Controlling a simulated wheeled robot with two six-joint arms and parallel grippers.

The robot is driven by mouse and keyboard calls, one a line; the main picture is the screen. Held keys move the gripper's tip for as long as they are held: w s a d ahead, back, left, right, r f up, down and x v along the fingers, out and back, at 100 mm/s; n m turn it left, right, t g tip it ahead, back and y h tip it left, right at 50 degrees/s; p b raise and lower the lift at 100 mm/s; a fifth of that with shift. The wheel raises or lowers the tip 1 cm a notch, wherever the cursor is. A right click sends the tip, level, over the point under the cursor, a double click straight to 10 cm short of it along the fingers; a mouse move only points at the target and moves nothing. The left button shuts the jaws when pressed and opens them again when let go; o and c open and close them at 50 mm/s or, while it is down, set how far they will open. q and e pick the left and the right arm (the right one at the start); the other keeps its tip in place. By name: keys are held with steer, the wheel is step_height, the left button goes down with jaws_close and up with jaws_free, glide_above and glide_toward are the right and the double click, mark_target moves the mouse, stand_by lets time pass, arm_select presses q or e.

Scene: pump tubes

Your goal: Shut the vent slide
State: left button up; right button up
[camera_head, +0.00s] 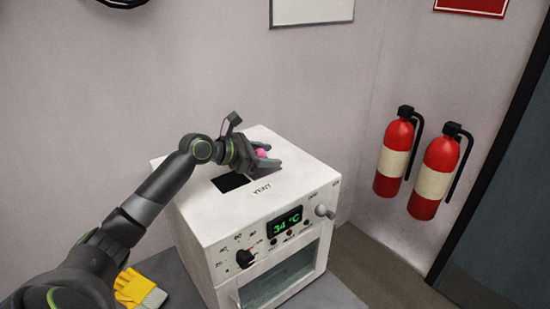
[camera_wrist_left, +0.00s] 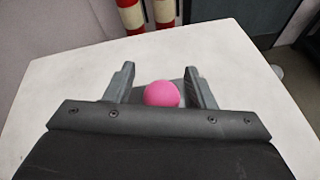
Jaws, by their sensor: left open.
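The white box (camera_head: 250,210) has a dark square vent opening (camera_head: 230,182) in its top, beside the printed word VENT. A pink round knob (camera_head: 261,153) stands on the top, to the right of and behind the opening. My left gripper (camera_head: 268,155) is at the knob with its jaws apart. In the left wrist view the pink knob (camera_wrist_left: 161,94) sits between the two open fingers (camera_wrist_left: 160,72), with a gap beside each. A grey patch, likely the slide plate (camera_wrist_left: 175,85), shows behind the knob; most of it is hidden. My right gripper is out of view.
The box front has a green display (camera_head: 286,220), small knobs and a glass door (camera_head: 285,278). A yellow glove (camera_head: 137,288) lies on the grey surface at left. Two red fire extinguishers (camera_head: 394,158) (camera_head: 434,175) hang at right. The box top is otherwise clear.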

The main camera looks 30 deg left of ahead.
arm_select(q)
steer(key=shift+s+r, duration=0.1)
steer(key=shift+s, duration=0.15)
steer(key=c, duration=0.5)
jaws_close()
steer(key=shift+a, duration=0.15)
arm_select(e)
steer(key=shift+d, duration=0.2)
